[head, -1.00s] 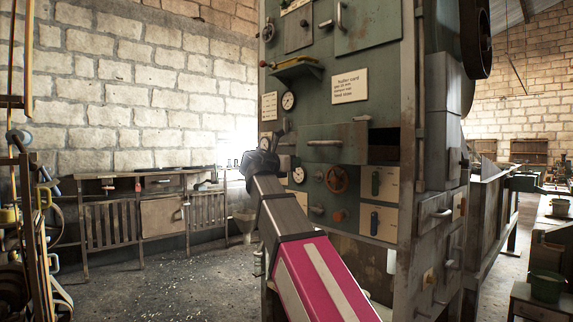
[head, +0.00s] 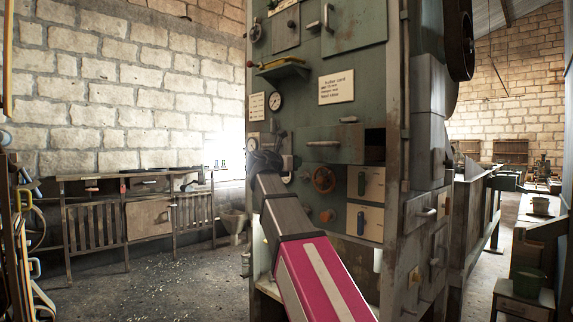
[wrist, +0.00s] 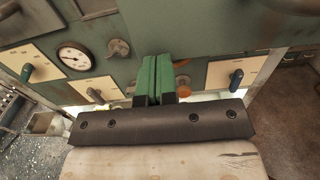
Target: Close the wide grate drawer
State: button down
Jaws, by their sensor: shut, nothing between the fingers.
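The wide drawer (head: 337,144) is a dull green front with a horizontal bar handle (head: 323,143) on the tall green machine. It appears to stand out from the machine face, with a dark opening (head: 375,140) at its right. My gripper shows in the wrist view (wrist: 157,66) with its two green fingers together and nothing between them. In the head view, my dark wrist (head: 263,162) is left of and slightly below the drawer, and hides the fingertips. I cannot tell whether anything touches the drawer.
A round gauge (wrist: 75,58), a grey knob (wrist: 118,48) and an orange knob (wrist: 183,81) are near the fingers in the wrist view. A red handwheel (head: 324,179) sits below the drawer. A slatted bench (head: 128,212) stands left, with open floor before it.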

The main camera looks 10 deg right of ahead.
jog(key=x, duration=1.1)
jog(key=shift+d, duration=0.1)
